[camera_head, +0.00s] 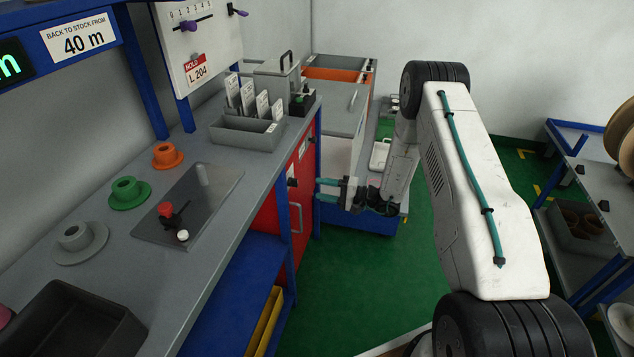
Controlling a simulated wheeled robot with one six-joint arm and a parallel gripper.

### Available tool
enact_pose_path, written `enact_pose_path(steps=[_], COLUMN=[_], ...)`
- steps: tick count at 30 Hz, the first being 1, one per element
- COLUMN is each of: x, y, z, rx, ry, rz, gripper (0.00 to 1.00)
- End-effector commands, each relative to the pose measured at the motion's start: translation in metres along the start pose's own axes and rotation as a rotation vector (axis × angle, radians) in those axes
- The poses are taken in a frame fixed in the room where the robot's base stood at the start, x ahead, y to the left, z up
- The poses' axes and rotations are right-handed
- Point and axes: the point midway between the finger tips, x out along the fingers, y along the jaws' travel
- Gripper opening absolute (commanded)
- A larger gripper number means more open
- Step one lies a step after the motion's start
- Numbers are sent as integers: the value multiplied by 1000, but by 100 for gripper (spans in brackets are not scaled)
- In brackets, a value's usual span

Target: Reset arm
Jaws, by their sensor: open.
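My arm is bent at the right of the head view, with its white link in front of the green floor. My gripper (328,189) is at the end of the arm, beyond the bench's right edge, pointing left toward the red cabinet front. Its two teal fingers are apart, one above the other, and I see nothing between them. I cannot tell whether the fingertips touch the cabinet.
The grey bench (215,240) holds orange (168,156), green (128,193) and grey flanged hubs (80,242), a metal plate with a red knob (166,210), a card tray (246,133) and a dark bin (75,325). A shelf rack (590,210) stands right. Green floor (345,270) lies between.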

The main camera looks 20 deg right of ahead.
Motion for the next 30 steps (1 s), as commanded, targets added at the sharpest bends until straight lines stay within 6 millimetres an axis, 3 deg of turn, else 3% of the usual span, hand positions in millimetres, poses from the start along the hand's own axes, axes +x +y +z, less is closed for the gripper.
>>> enact_pose_path(steps=[9, 11, 14, 18, 23, 30], x=[0, -1, -7, -15, -24, -51], y=[3, 9, 15, -16, -59, -140], z=[3, 17, 53, 92, 127, 185], rx=[93, 169, 320, 441, 498, 488], ry=[-15, -58, -164, -321, -462, -645], rz=[13, 40, 110, 227, 368, 657], gripper=[51, 51, 51, 51, 51, 51])
